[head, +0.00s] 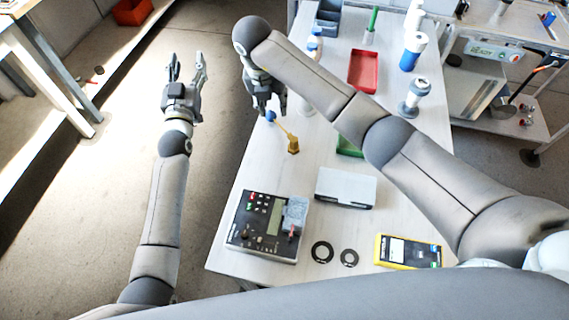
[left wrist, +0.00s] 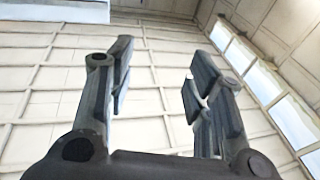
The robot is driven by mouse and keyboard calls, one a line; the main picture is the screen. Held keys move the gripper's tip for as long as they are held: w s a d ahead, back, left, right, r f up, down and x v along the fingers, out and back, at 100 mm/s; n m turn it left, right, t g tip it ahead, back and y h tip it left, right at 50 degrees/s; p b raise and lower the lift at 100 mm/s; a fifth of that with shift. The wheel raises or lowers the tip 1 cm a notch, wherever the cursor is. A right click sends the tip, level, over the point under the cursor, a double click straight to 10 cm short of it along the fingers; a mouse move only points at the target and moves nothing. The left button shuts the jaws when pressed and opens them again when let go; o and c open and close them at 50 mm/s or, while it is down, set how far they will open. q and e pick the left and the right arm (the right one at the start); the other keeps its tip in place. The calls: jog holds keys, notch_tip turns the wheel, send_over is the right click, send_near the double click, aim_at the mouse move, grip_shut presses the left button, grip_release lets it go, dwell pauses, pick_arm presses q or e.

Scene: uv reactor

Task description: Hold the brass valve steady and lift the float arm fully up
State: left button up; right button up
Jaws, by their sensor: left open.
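The brass valve (head: 292,146) stands on the white bench, near its left side. Its thin float arm (head: 282,128) slants up and left to a blue ball (head: 271,116). My right gripper (head: 267,108) points down right at the blue ball; whether it touches the ball or closes around it I cannot tell. My left gripper (head: 187,62) is open and empty, out over the floor to the left of the bench and well away from the valve. In the left wrist view its two fingers (left wrist: 158,90) stand apart with only wall and windows beyond.
On the bench (head: 225,225) are a control box (head: 268,225), a grey-white case (head: 346,187), two black rings (head: 322,251), a yellow meter (head: 408,251) and a red tray (head: 364,71). My right arm crosses above the bench. Bare bench surrounds the valve's left side.

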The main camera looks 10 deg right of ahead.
pick_arm(q)
jog(key=s+d+r+n+t, duration=0.1)
jog(key=s+r+n+t, duration=0.15)
jog(key=r, duration=0.95)
jog(key=s+d+r+n+t, duration=0.1)
jog(key=s+r+t, duration=0.25)
jog(key=r, duration=0.85)
jog(key=s+d+f+n+y, duration=0.2)
jog(key=s+d+f+n, duration=0.4)
jog(key=n, duration=0.5)
jog(key=n+g+h, duration=0.5)
jog(key=n+g, duration=0.8)
jog(key=n, duration=0.6)
send_near(293, 143)
jog(key=shift+m, duration=0.25)
jog(key=x, duration=1)
